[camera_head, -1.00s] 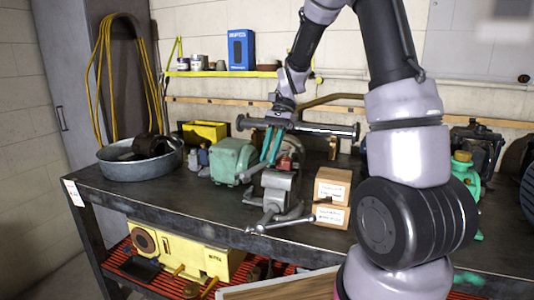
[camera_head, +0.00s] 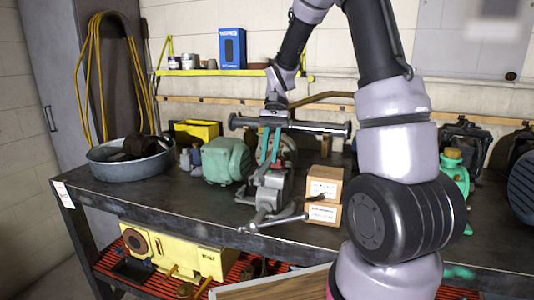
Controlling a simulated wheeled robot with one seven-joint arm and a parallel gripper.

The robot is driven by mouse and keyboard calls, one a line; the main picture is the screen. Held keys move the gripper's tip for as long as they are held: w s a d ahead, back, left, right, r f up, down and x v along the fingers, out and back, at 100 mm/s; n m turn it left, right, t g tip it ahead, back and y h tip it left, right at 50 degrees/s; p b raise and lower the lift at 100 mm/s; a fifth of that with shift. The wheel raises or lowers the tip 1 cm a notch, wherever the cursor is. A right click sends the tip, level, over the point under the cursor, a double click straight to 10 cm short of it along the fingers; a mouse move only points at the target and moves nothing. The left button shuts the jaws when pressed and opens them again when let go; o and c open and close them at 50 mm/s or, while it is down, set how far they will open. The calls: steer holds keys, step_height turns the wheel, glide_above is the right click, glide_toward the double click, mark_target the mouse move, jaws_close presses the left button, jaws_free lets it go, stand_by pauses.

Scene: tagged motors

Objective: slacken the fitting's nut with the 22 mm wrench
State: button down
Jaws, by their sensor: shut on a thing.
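My gripper (camera_head: 266,160) points down over the bench, its teal fingers close together just above and behind the grey bench vise (camera_head: 271,185). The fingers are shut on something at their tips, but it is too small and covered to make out. I cannot pick out the 22 mm wrench for certain. Whether the fingers touch the vise cannot be told.
A green motor (camera_head: 228,160) stands close left of the vise, and two stacked cardboard boxes (camera_head: 324,187) stand close right. A metal basin (camera_head: 128,167) sits at the bench's left end. The vise handle (camera_head: 277,221) reaches past the front edge. Bare bench top (camera_head: 165,195) lies front left.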

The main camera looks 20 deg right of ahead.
steer(key=shift+s+d+n+h, duration=0.25)
steer(key=shift+d+n+h, duration=0.2)
steer(key=shift+n, duration=0.25)
steer(key=shift+w+a+m+y, duration=0.1)
steer(key=shift+a+m+y, duration=0.1)
steer(key=shift+m+y, duration=0.1)
steer(key=shift+r, duration=0.75)
stand_by(0.5)
steer(key=shift+r, duration=1)
steer(key=w+a+m+t+y, duration=0.3)
steer(key=w+a+m+t, duration=0.2)
steer(key=m, duration=0.7)
steer(key=shift+w+m+t+y, duration=0.3)
steer(key=shift+w+y, duration=0.05)
steer(key=shift+w, duration=1)
